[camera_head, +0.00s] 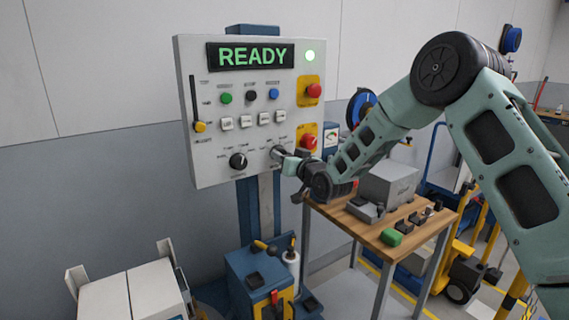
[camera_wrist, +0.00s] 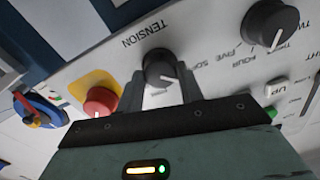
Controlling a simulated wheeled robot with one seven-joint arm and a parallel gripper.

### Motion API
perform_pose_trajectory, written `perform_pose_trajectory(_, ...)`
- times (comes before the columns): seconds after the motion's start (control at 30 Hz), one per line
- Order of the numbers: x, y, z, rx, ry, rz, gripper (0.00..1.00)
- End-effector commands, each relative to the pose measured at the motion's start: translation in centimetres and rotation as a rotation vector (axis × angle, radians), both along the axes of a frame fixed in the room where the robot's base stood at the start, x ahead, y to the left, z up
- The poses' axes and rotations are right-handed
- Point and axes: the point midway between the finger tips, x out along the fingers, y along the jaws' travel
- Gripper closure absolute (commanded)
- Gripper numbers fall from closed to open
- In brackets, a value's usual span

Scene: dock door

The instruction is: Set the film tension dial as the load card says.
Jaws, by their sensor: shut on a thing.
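The film tension dial (camera_wrist: 159,67) is a dark round knob under the printed word TENSION in the wrist view. A light pointer mark on the knob points toward the lower right of that view. The label SOFT is readable right of the knob; other setting labels near it are hidden or too small. In the head view my gripper (camera_head: 282,156) is at the panel's lower right and hides most of this dial. I cannot make out a load card in either view.
The control panel (camera_head: 186,105) reads READY with a green lamp lit. A second black dial (camera_head: 238,161) sits left of my gripper. A red button (camera_wrist: 100,102) on yellow is close to my gripper. A wooden table (camera_head: 407,238) with several items stands right of the panel.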

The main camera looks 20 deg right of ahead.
Motion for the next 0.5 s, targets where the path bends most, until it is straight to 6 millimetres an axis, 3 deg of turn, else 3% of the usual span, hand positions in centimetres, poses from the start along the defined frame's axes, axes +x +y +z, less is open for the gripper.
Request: perform_pose_trajectory(0.5, 0.02, -0.12, -0.18, 0.355, 0.114, -0.001, 0.86)
